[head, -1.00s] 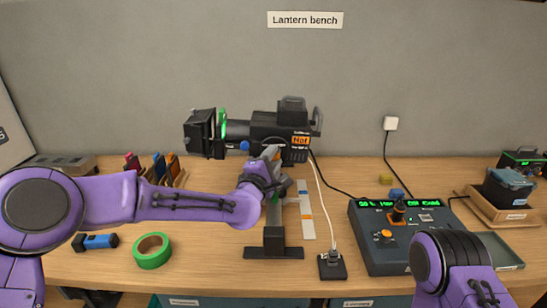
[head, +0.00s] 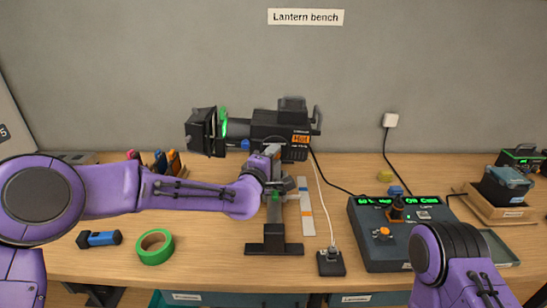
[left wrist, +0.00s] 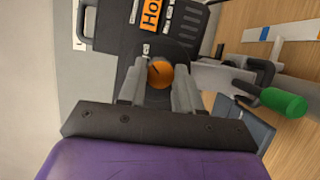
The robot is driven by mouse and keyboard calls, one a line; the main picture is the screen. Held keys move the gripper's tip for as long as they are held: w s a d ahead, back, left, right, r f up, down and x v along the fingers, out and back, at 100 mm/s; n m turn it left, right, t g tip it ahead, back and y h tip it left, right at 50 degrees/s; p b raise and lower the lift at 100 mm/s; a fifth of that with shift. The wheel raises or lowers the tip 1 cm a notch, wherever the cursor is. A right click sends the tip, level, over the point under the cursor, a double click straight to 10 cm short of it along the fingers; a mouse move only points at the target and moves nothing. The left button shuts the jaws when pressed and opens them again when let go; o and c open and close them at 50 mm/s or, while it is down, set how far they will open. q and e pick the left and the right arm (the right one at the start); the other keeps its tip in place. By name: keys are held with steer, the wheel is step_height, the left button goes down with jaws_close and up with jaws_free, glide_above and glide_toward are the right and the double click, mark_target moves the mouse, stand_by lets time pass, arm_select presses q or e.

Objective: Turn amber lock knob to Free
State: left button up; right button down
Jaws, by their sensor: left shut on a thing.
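The amber lock knob (left wrist: 160,74) is round, with a dark pointer line, on the lantern's dark side in the left wrist view. My left gripper (left wrist: 160,92) has one finger on each side of the knob and is shut on it. The black lantern (head: 265,125) sits on a stand at mid-bench in the head view, with an orange "Hot" label. There my left gripper (head: 271,150) is at the lantern's near side and hides the knob. I cannot read any Free or lock marking. My right gripper is outside the frame; only its arm shows.
A green-ended handle (left wrist: 284,102) sticks out right of the fingers. A control desk (head: 385,245) stands right of the stand (head: 273,247), with a small black socket box (head: 331,263) between them. Green tape (head: 154,247) and a blue-black tool (head: 98,239) lie at front left.

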arm_select(q)
steer(key=o, duration=1)
steer(key=shift+o, duration=0.2)
steer(key=b+v, duration=0.3)
steer(key=v, duration=0.7)
steer(key=shift+s+b, duration=0.25)
steer(key=shift+b, duration=0.15)
